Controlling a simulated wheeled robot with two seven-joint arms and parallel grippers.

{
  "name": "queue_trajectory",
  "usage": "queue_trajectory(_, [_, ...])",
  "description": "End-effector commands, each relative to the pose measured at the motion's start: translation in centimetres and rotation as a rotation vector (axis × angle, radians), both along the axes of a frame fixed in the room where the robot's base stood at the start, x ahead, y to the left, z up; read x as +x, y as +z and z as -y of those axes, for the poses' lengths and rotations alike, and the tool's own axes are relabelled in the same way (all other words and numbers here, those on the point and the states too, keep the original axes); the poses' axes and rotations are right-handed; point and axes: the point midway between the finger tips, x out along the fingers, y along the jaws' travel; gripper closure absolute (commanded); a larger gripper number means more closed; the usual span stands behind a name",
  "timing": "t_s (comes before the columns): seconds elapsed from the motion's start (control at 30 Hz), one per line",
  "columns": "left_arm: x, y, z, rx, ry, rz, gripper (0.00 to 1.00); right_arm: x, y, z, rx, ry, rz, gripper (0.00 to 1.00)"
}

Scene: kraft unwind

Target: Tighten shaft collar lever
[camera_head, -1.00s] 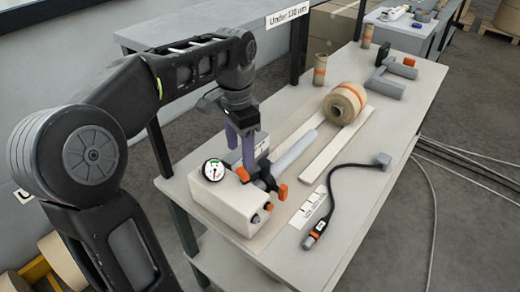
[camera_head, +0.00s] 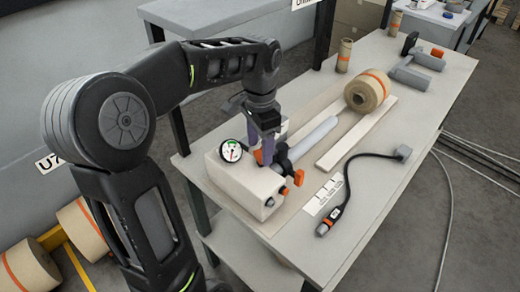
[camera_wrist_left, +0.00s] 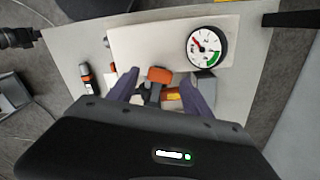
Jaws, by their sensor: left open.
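A beige unwind stand (camera_head: 240,188) with a dial gauge (camera_head: 230,151) sits on the bench. A grey shaft (camera_head: 314,137) runs from it through a dark collar (camera_head: 284,160). An orange lever (camera_head: 258,156) shows beside the collar, partly hidden by my left gripper (camera_head: 264,153). The left gripper points down over the collar, open. In the left wrist view, an orange lever tip (camera_wrist_left: 159,75) lies between its spread purple fingers (camera_wrist_left: 160,84); contact cannot be told. The gauge (camera_wrist_left: 207,46) also shows there. My right gripper is not in view.
A black-cabled handheld tool (camera_head: 332,219) lies on the bench (camera_head: 375,200) by a label card (camera_head: 324,195). Small upright rolls (camera_head: 345,55) stand at the back.

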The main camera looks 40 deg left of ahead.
Motion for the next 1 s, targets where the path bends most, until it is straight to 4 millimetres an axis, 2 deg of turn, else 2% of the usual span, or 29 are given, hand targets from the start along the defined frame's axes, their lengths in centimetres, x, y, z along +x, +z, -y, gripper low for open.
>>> queue_trajectory(0.17, [-0.1, -1.5, 0.0, 0.000, 0.000, -0.002, 0.42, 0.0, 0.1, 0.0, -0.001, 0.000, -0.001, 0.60])
queue_trajectory(0.43, [0.0, -1.6, 0.0, 0.000, 0.000, 0.000, 0.42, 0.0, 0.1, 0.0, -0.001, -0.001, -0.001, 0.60])
queue_trajectory(1.0, [0.0, -1.6, 0.0, 0.000, 0.000, 0.000, 0.88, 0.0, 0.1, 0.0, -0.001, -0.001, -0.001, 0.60])
